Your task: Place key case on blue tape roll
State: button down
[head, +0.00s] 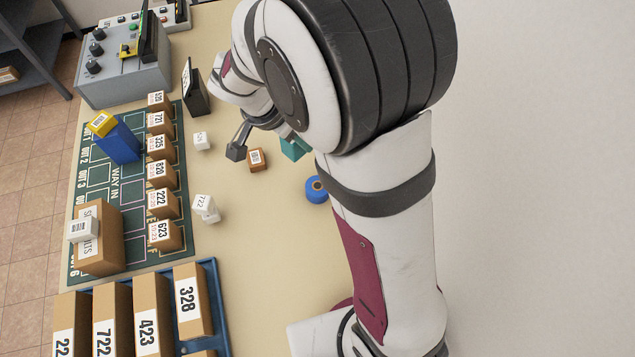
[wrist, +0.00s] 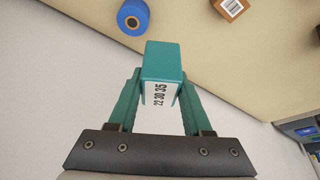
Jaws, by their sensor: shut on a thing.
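The key case (wrist: 162,62) is teal with a white face printed with numbers. In the wrist view it sits between the two fingers of my gripper (wrist: 160,88), which is shut on it. In the head view a teal part of the case or of my gripper (head: 293,149) shows beside my arm; the rest is hidden behind the arm. The blue tape roll (head: 317,189) lies on the table close to my arm, apart from the teal part. In the wrist view the roll (wrist: 133,17) is at the top, left of the case and not touching it.
A small brown box (head: 257,159) stands left of the teal part. White labelled blocks (head: 205,207) and a row of brown boxes (head: 163,236) on a green mat (head: 95,180) lie farther left. A blue rack (head: 215,300) holds larger boxes. The table around the roll is mostly clear.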

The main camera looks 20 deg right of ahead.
jog(key=s+d+m+g, duration=0.2)
jog(key=s+d+m, duration=0.15)
jog(key=m, duration=0.25)
jog(key=shift+h, duration=0.3)
jog(key=f, duration=0.5)
jog(key=s+f, duration=0.1)
jog(key=f, duration=0.2)
jog(key=shift+a+f, duration=0.25)
jog(key=shift+f, duration=0.1)
jog(key=shift+c, duration=1.7)
grip_release()
jog(key=shift+f, duration=0.1)
